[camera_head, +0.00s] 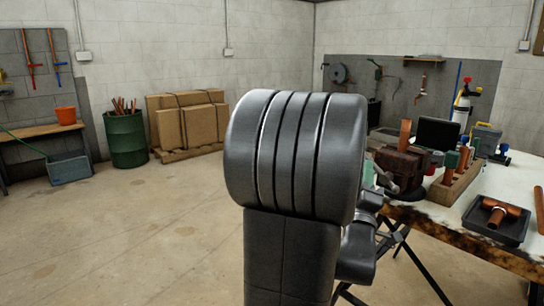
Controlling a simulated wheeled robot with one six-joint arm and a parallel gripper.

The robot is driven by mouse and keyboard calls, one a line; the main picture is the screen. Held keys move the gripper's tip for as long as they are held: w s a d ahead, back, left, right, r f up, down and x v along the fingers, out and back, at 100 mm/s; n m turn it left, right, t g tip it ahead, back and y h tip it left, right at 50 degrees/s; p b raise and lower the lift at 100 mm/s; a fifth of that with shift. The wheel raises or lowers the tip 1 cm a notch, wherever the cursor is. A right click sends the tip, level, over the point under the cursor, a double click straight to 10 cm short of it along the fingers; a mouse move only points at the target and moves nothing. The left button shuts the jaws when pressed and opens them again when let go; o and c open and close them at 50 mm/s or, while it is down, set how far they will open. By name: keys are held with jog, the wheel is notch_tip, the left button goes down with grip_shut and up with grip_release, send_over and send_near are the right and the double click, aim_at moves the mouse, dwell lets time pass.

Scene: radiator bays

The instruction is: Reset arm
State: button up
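My own arm (296,150) stands upright in the middle of the head view, with a large dark ribbed joint on top and a thick link below. A smaller dark arm part shows at its right side. I cannot make out my gripper or its fingers; the arm may hide them. Whether anything is held cannot be seen.
A workbench (500,268) stands at right, with a black tray (497,221) of copper fittings, a wooden block (454,184) and a brown vise (402,165). A green barrel (125,140) and cardboard boxes (190,122) stand at the back.

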aim_at(365, 153)
jog(key=x, duration=0.9)
jog(key=shift+w, duration=0.25)
jog(key=shift+s+d+r+m+h+p, duration=0.15)
jog(key=shift+s+r+m+h+p, duration=0.15)
jog(key=shift+m+h, duration=0.4)
jog(key=shift+s+d+r+m+h+p, duration=0.2)
jog(key=shift+r+m+h+p, duration=0.2)
jog(key=shift+m, duration=0.5)
